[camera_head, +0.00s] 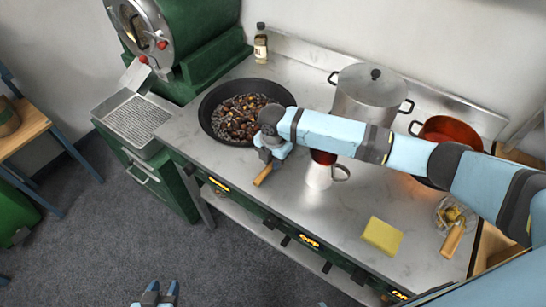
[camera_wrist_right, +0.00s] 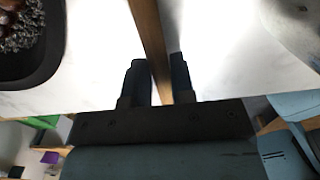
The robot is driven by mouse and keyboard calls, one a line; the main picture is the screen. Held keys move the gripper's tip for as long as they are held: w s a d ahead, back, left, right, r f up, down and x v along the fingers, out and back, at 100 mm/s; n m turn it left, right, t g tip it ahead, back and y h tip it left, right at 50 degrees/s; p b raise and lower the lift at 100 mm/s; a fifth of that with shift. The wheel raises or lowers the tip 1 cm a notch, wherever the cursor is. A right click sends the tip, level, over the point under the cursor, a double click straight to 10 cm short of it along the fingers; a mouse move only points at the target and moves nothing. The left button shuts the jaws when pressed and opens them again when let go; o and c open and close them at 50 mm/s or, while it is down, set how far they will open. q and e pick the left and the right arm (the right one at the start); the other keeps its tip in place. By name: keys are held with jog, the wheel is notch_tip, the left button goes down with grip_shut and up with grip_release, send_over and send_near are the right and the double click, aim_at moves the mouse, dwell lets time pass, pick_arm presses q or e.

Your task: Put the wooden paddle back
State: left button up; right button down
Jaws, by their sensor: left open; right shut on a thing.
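The wooden paddle shows in the head view only as a short tan piece (camera_head: 263,176) below my right gripper (camera_head: 266,152); the rest is hidden by the gripper and arm. In the right wrist view its straight shaft (camera_wrist_right: 149,40) runs from the top edge down between the two dark fingers of my right gripper (camera_wrist_right: 158,82), which are shut on it. The gripper is above the steel counter (camera_head: 225,164), at the right front of the black pan. My left gripper (camera_head: 158,293) is open and empty at the bottom edge, over the floor.
The black pan (camera_head: 207,105) holds chestnuts. The front counter is partly clear.

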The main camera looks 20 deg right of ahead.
jog(key=shift+f, duration=0.15)
jog(key=shift+f, duration=0.45)
dwell(0.3)
jog(key=c, duration=0.9)
grip_release()
notch_tip(320, 180, up, 14)
jog(key=shift+b, duration=0.35)
